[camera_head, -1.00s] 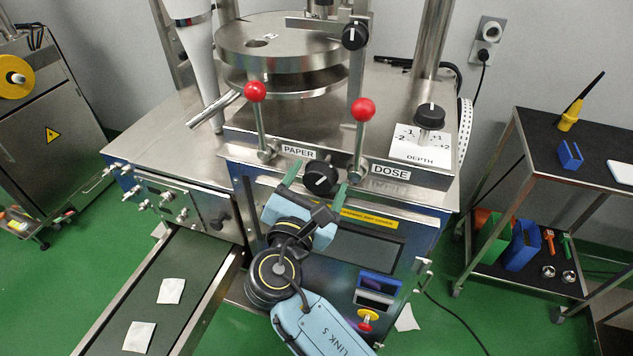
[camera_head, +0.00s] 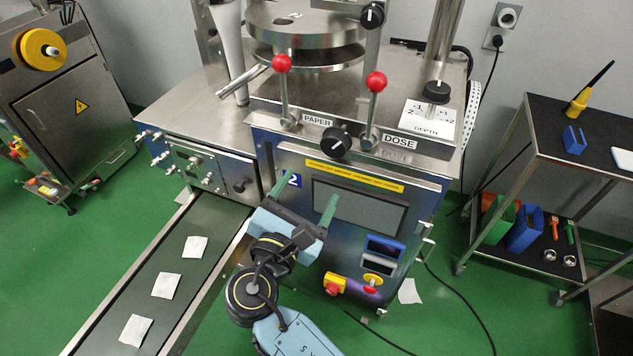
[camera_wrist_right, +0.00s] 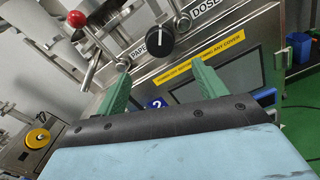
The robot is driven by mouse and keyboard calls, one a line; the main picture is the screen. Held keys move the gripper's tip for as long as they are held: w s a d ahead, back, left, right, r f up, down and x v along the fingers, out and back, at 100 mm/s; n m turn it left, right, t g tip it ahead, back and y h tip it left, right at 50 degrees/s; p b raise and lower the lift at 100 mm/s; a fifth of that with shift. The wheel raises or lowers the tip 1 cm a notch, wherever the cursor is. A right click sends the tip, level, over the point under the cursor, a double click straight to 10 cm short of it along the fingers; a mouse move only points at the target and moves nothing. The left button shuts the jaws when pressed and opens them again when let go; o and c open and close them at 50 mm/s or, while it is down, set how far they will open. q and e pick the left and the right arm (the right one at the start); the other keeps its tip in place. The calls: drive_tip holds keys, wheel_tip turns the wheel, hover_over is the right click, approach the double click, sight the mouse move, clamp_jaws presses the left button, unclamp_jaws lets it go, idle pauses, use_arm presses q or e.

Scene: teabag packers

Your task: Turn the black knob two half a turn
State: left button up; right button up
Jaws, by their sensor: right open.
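A black knob (camera_head: 336,142) with a white mark is on the machine's front edge, between the PAPER label (camera_head: 317,120) and the DOSE label (camera_head: 399,142). It also shows in the right wrist view (camera_wrist_right: 160,40). A second black knob (camera_head: 372,15) is on the upright bracket above. A third black knob (camera_head: 436,92) stands on the DEPTH plate (camera_head: 428,121). My right gripper (camera_head: 309,193) has two green fingers spread apart, with nothing between them. It is in front of the machine, below and left of the front knob, apart from it. My left gripper is out of view.
Two red-ball levers (camera_head: 282,64) (camera_head: 376,82) rise on either side of the front knob. A screen (camera_head: 362,205) and a red button (camera_head: 335,286) are on the front panel. A conveyor (camera_head: 215,222) with white pouches runs at left. A cart (camera_head: 560,150) stands at right.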

sight(332, 147)
drive_tip(key=w+d+n+p, duration=0.1)
drive_tip(key=w+n, duration=0.1)
drive_tip(key=w, duration=0.2)
drive_tip(key=w+d+n+p, duration=0.1)
drive_tip(key=w+n, duration=0.1)
drive_tip(key=w, duration=0.2)
drive_tip(key=w+d+n+p, duration=0.2)
drive_tip(key=w, duration=0.2)
drive_tip(key=shift+w+r, duration=0.1)
drive_tip(key=shift+r, duration=0.1)
idle(0.5)
drive_tip(key=c, duration=1)
